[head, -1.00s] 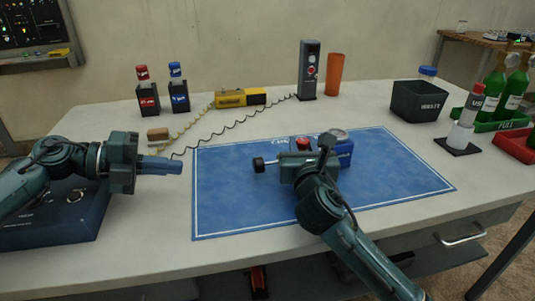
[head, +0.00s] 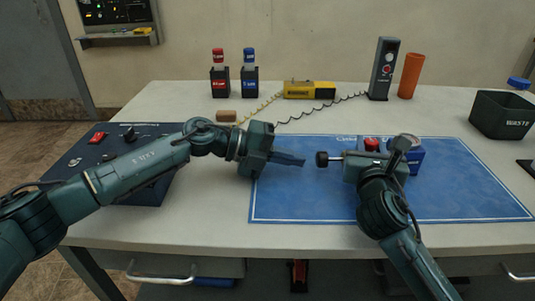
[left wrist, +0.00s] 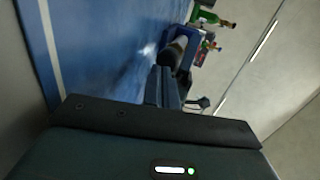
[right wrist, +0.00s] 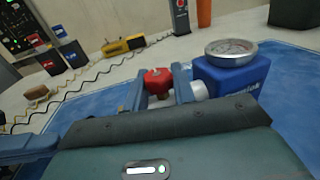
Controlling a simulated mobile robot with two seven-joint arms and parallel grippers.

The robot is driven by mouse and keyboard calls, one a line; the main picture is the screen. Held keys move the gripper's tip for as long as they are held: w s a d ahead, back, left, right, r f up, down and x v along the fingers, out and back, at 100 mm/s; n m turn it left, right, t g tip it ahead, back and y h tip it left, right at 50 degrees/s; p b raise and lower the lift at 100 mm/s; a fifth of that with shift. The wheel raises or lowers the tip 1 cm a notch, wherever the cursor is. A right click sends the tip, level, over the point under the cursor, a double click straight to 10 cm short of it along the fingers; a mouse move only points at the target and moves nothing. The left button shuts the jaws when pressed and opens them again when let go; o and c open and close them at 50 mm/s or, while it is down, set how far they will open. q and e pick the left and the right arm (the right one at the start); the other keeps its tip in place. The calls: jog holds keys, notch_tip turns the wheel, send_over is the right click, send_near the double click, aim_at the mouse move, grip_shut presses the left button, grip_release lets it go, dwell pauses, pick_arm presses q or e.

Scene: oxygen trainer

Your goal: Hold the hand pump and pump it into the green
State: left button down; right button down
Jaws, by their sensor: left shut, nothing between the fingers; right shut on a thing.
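The hand pump has a blue body (head: 407,160) with a round gauge (right wrist: 231,50) on top. It has a red knob (right wrist: 158,77) and a black round handle (head: 321,159) on a rod pointing left. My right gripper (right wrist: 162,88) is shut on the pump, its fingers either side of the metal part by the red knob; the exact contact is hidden. My left gripper (head: 303,162) is shut and empty. Its fingertips point at the black handle from the left, with a small gap in the head view. The handle also shows just past the fingertips in the left wrist view (left wrist: 175,54).
A blue mat (head: 300,205) lies under the pump. A dark blue box with switches (head: 100,150) stands left, beneath my left arm. Behind are red and blue bottles (head: 249,70), a yellow device (head: 310,89) with coiled cords, a grey upright device (head: 384,68) and a black bin (head: 503,115).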

aim_at(317, 157)
pick_arm(q)
jog(key=shift+w+d, duration=0.1)
jog(key=shift+d, duration=0.85)
jog(key=shift+w+d, duration=0.1)
jog(key=shift+d, duration=1.85)
jog(key=v, duration=0.4)
jog(key=f+v, duration=0.1)
jog(key=v, duration=0.9)
jog(key=shift+a+f, duration=0.15)
jog(key=shift+a, duration=0.1)
